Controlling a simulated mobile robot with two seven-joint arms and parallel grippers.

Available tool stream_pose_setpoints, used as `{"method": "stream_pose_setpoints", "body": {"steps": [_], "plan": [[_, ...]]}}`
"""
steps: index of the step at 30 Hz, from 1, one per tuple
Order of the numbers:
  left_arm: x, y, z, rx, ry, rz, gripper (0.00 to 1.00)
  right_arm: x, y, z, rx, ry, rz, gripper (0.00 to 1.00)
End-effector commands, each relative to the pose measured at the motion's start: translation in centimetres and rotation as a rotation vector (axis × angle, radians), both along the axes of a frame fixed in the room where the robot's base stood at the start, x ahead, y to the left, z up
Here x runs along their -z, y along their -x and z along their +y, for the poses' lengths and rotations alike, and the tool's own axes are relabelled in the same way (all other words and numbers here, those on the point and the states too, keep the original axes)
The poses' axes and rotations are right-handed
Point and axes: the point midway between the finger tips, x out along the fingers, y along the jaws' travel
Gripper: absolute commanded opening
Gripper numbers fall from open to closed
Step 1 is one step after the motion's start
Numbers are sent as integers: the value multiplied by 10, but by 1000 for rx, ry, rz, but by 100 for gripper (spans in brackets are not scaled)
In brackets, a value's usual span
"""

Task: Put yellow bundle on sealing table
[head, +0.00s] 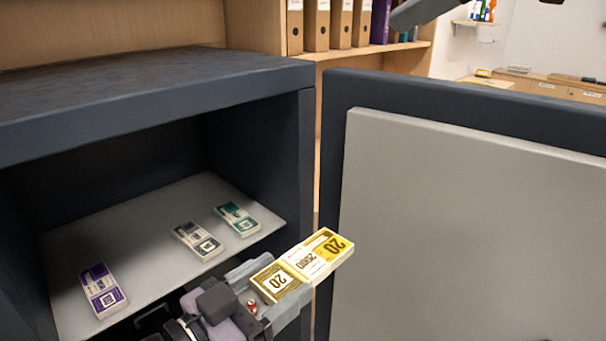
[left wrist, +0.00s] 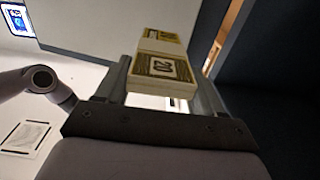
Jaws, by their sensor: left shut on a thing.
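The yellow bundle (head: 322,250) is a banknote stack with a white band, marked 20. My left gripper (head: 270,285) is shut on it, just in front of the open safe. In the left wrist view the yellow bundle (left wrist: 163,68) sits between the two fingers of my left gripper (left wrist: 165,95). I cannot identify the sealing table with certainty in either view. My right gripper is not clearly in view; only a dark arm part shows at the top of the head view.
The open safe (head: 150,68) has a grey shelf (head: 150,230) bearing a purple bundle (head: 102,290), a grey bundle (head: 197,240) and a green bundle (head: 237,218). Its open door (head: 470,230) stands to the right, close to the held bundle. Binders (head: 340,25) stand on a shelf behind.

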Motion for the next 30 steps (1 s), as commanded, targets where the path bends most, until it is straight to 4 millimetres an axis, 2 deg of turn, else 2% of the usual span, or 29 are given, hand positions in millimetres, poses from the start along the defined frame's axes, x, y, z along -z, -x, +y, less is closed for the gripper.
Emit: {"method": "stream_pose_setpoints", "body": {"steps": [1, 6, 12, 15, 19, 24, 30], "plan": [[0, 0, 0, 0, 1, -1, 35, 16, 5, 21, -54, 79, 19, 94], [0, 0, 0, 0, 1, -1, 35, 71, 26, 71, -229, 335, 82, 94], [0, 0, 0, 0, 1, -1, 35, 134, 54, 106, -425, 623, 163, 94], [0, 0, 0, 0, 1, -1, 35, 160, 66, 115, -510, 749, 205, 94], [-1, 0, 0, 0, 1, -1, 35, 186, 78, 120, -595, 877, 251, 94], [-1, 0, 0, 0, 1, -1, 35, 203, 87, 120, -655, 972, 291, 94], [0, 0, 0, 0, 1, -1, 35, 217, 90, 120, -676, 998, 304, 94]]}}
